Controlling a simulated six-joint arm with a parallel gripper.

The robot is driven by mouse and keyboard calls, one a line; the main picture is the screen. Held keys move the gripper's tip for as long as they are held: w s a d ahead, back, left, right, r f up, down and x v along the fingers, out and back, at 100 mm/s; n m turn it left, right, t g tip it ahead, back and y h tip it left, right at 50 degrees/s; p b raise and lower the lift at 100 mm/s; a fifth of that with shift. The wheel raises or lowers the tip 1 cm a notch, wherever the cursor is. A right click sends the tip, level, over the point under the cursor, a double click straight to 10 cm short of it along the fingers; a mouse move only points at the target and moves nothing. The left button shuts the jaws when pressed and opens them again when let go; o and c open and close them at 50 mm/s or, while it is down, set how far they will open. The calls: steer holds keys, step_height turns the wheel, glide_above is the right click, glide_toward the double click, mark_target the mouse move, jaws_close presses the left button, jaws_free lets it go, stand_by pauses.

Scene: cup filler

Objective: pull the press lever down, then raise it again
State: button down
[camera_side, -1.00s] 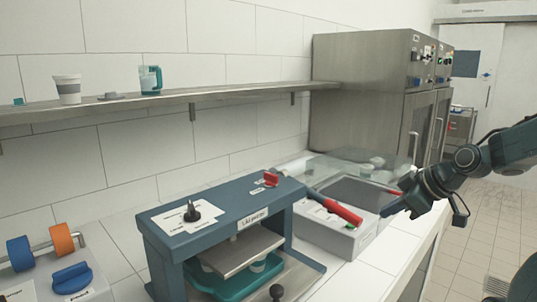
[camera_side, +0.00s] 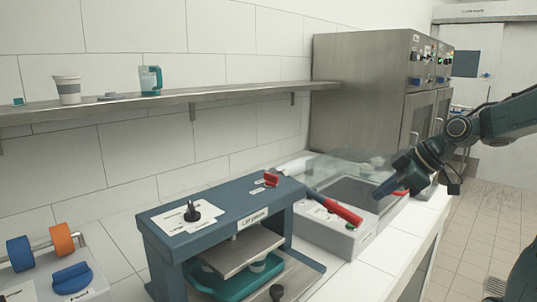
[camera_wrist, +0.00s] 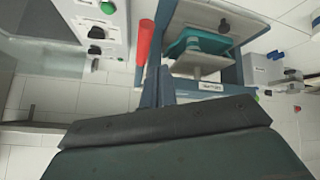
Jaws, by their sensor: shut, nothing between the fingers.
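The lid press (camera_side: 225,215) is a blue frame on the counter, with a flat metal plate (camera_side: 240,252) above a teal tray (camera_side: 235,284). Its lever runs out from the right side and ends in a red handle (camera_side: 344,213), slanting down toward the lower right. In the wrist view the red handle (camera_wrist: 144,42) lies just beyond and left of my fingertips. My gripper (camera_side: 379,194) is to the right of the handle and a little higher in the side view, apart from it. Its fingers (camera_wrist: 158,85) are shut and empty.
A grey machine with a clear lid (camera_side: 345,175) stands behind the lever. A black knob (camera_side: 277,292) stands at the press's front. Blue and orange rolls (camera_side: 61,238) are at left. A shelf (camera_side: 180,97) with cups runs along the wall.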

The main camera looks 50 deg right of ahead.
steer(key=w+d+r+n+g, duration=0.5)
steer(key=w+r+n, duration=0.1)
steer(key=n, duration=0.6)
steer(key=shift+w+r+n+y, duration=0.3)
steer(key=shift+w+r+y, duration=0.1)
steer(key=shift+r, duration=0.25)
steer(key=shift+w+f, duration=0.1)
steer(key=shift+f, duration=0.15)
steer(key=shift+s+x, duration=0.15)
steer(key=shift+x, duration=3.2)
steer(key=shift+s+x, duration=0.15)
steer(key=shift+x, duration=3.25)
